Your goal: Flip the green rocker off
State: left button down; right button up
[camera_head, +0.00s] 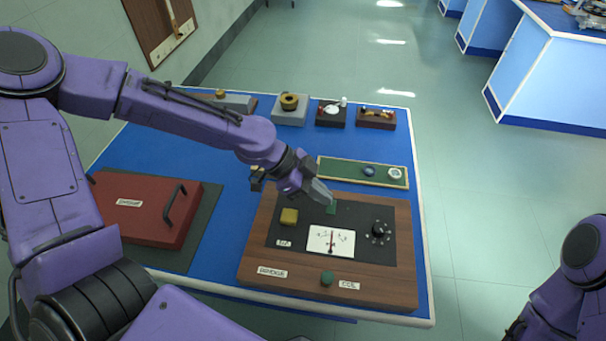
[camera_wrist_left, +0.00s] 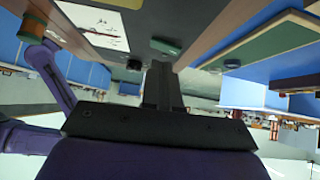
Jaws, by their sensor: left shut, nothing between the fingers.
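The green rocker (camera_head: 331,209) is on the black panel of the wooden instrument box (camera_head: 390,283), at the panel's far edge above the white meter (camera_head: 322,241). My left gripper (camera_head: 324,197) is shut and empty, its tips right over the far side of the rocker and partly covering it. In the left wrist view the rocker (camera_wrist_left: 165,47) shows just beyond the shut fingertips (camera_wrist_left: 163,66); I cannot tell whether they touch. Which way the rocker is tilted is too small to tell. My right gripper is out of view.
A yellow block (camera_head: 289,216), a black knob (camera_head: 377,231) and a green round knob (camera_head: 327,279) are also on the box. A red case (camera_head: 135,217) lies to the left. A green tray (camera_head: 340,172) and several small instruments stand behind. The blue tabletop has bare patches.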

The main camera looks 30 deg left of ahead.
pick_arm(q)
notch_tip(320, 180, up, 4)
jog(key=shift+s+f+p, duration=0.1)
jog(key=shift+f+p, duration=0.05)
jog(key=shift+p, duration=0.85)
jog(key=shift+s+a+r+b, duration=0.2)
jog(key=shift+s+a+b, duration=0.1)
jog(key=shift+a+b, duration=0.45)
jog(key=s+p+v, duration=0.1)
jog(key=p+v, duration=0.2)
jog(key=v, duration=0.4)
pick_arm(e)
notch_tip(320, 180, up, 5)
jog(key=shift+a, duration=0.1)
pick_arm(q)
jog(key=shift+s, duration=0.1)
